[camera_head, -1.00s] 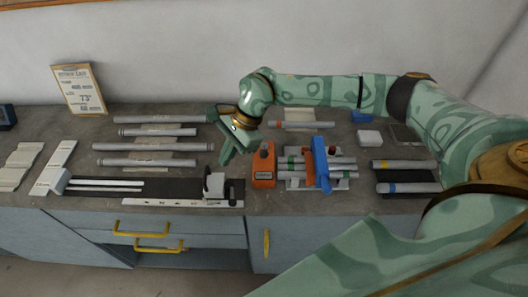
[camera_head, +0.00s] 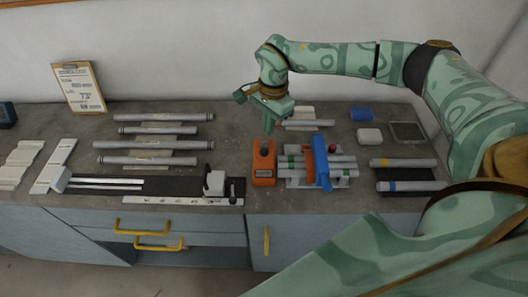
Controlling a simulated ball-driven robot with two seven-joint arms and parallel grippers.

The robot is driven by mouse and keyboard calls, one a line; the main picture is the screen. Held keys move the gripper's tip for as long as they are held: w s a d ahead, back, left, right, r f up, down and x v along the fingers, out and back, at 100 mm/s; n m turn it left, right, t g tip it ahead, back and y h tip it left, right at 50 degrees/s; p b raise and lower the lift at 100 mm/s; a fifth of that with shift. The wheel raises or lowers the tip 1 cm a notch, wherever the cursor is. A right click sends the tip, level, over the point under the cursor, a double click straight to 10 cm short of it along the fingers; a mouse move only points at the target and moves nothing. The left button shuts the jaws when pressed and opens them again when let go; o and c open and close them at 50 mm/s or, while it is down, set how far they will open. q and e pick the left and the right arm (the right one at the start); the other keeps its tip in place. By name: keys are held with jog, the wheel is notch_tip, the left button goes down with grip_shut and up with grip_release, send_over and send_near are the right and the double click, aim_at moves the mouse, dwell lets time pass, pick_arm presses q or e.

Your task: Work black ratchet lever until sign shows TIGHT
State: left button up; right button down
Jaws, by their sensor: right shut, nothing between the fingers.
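An orange block (camera_head: 263,170) with a small label plate on its front stands near the counter's front edge. A small dark part (camera_head: 264,151) is on its top; I cannot tell whether this is the ratchet lever. The label is too small to read. Right of the block, a jig holds several grey tubes (camera_head: 345,159) with coloured bands under a blue clamp (camera_head: 320,164) and an orange-red bar (camera_head: 309,167). My right gripper (camera_head: 268,132) is shut and empty, pointing down just above and behind the orange block. My left gripper is out of view.
Several grey tubes (camera_head: 164,117) lie on the left and more (camera_head: 405,186) on the right. A clipboard (camera_head: 79,88) leans at the back wall. A blue block (camera_head: 361,114), a white block (camera_head: 369,135) and a grey tray (camera_head: 407,132) stand at the back right.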

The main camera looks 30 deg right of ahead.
jog(key=f+b, duration=0.5)
jog(key=f, duration=0.1)
jog(key=shift+s+a+f+b, duration=0.1)
jog(key=shift+a+f+b, duration=0.25)
jog(key=shift+b, duration=0.05)
